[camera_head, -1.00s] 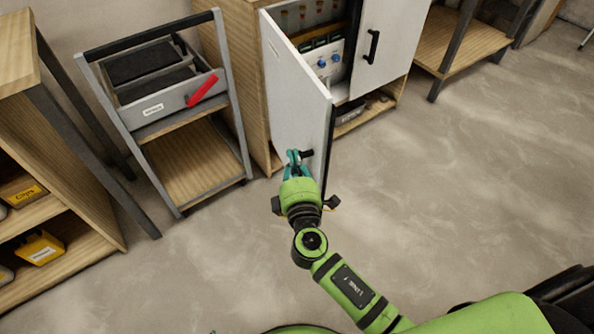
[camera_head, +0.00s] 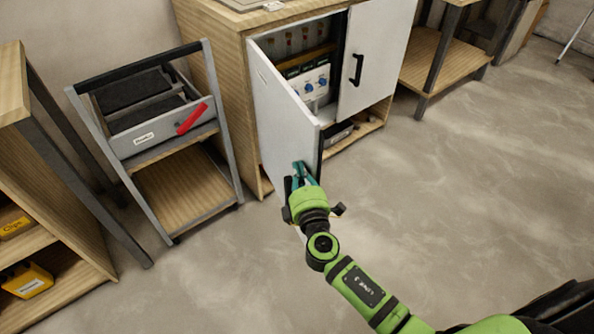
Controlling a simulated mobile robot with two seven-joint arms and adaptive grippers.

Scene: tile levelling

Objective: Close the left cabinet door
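The left cabinet door (camera_head: 285,128) is white and stands partly open, swung out from the wooden cabinet (camera_head: 222,62). Its dark free edge points toward me. The right cabinet door (camera_head: 376,55) is shut and has a black handle (camera_head: 357,69). My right gripper (camera_head: 299,172) is at the lower outer face of the left door, near its free edge. Its teal fingers are close to or touching the door. The gripper covers the area of the left door's handle, and I cannot tell whether the fingers hold anything. My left gripper is not in view.
Inside the cabinet are white units with blue knobs (camera_head: 309,85). A wooden shelf (camera_head: 55,262) with yellow cases is at far left. The floor (camera_head: 455,190) at right is clear.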

